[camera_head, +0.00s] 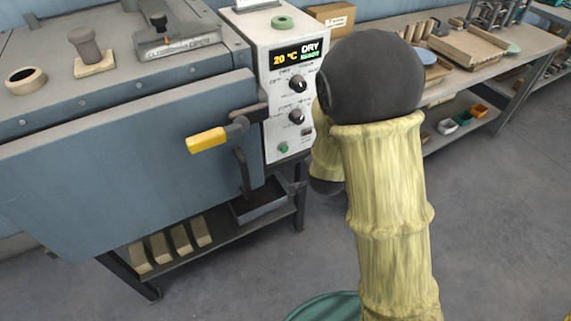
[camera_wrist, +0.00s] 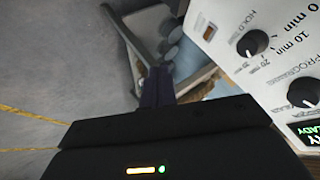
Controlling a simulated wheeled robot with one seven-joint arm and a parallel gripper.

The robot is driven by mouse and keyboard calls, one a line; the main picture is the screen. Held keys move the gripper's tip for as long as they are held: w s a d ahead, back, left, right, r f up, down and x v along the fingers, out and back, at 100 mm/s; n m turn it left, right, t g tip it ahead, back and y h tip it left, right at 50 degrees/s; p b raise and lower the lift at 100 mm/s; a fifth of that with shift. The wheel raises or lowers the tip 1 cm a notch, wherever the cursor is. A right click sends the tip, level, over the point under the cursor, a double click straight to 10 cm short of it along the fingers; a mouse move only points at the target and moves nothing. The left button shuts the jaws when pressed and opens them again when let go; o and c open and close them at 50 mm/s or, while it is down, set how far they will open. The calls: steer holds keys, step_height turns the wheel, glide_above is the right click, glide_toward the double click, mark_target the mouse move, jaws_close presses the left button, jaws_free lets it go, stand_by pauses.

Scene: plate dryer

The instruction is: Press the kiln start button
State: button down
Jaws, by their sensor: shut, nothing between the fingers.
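The kiln's white control panel (camera_head: 293,95) stands at the right end of the blue-grey kiln (camera_head: 120,150). A small green button (camera_head: 283,148) sits at the panel's bottom left and is probably the start button. The display (camera_head: 293,54) reads 20 °C, DRY, and READY. In the wrist view, the panel (camera_wrist: 270,75) fills the upper right, with its two black knobs and a small amber-brown switch (camera_wrist: 209,32). My gripper (camera_wrist: 157,80) is shut and empty, apart from the panel in the picture. The green button is not visible there. In the head view my arm hides my gripper.
A yellow-handled lever (camera_head: 207,140) sticks out from the kiln front left of the panel. A workbench (camera_head: 500,60) with boards stands at the right. Open floor (camera_head: 490,220) lies in front.

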mark_target(284, 149)
steer(key=w+a+f+m+t+h+b, duration=0.1)
steer(key=w+a+f+m+t+b, duration=0.1)
steer(key=a+f+t+b, duration=0.1)
steer(key=w+a+f+m+t+b, duration=0.2)
steer(key=a+f+t+b, duration=0.1)
steer(key=f+b, duration=0.2)
step_height(284, 149, down, 2)
steer(key=shift+h, duration=0.4)
steer(key=shift+w+a, duration=0.1)
steer(key=shift+w, duration=0.05)
steer(key=w+a+p, duration=0.1)
steer(key=w+a, duration=0.3)
steer(key=w, duration=0.3)
steer(key=shift+a, duration=0.4)
steer(key=shift+w, duration=0.1)
stand_by(1.2)
